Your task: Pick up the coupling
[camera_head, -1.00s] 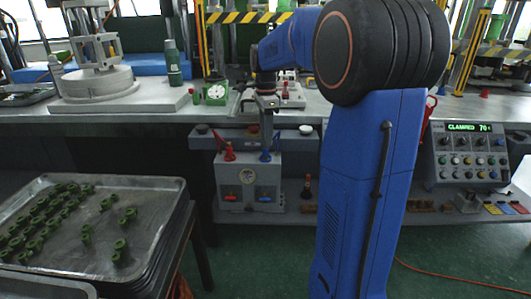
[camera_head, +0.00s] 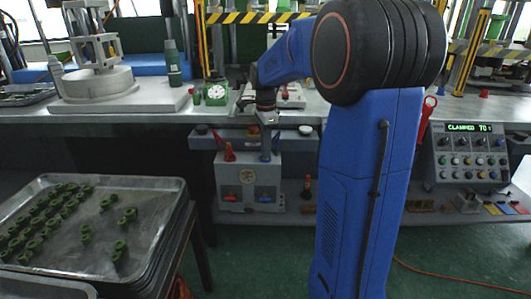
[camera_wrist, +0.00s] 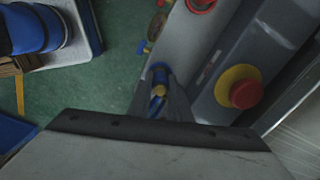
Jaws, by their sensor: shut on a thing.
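My gripper (camera_wrist: 163,97) points down in the wrist view, its fingers on either side of a small blue part with a brass-coloured piece, which looks like the coupling (camera_wrist: 159,73). The fingers are shut on it. In the head view my gripper (camera_head: 267,121) is in front of the bench edge, above the grey box with red and blue panels. The blue coupling (camera_head: 266,152) shows just under it, at the top of that box. The fingertips are too small there to show the grip clearly.
A red part (camera_head: 229,153) stands left of the coupling. A red button on a yellow base (camera_wrist: 243,93) is close to the right of my gripper in the wrist view. A metal tray (camera_head: 150,235) of green pieces stands at the left. The control panel (camera_head: 468,155) reads "CLAMPED".

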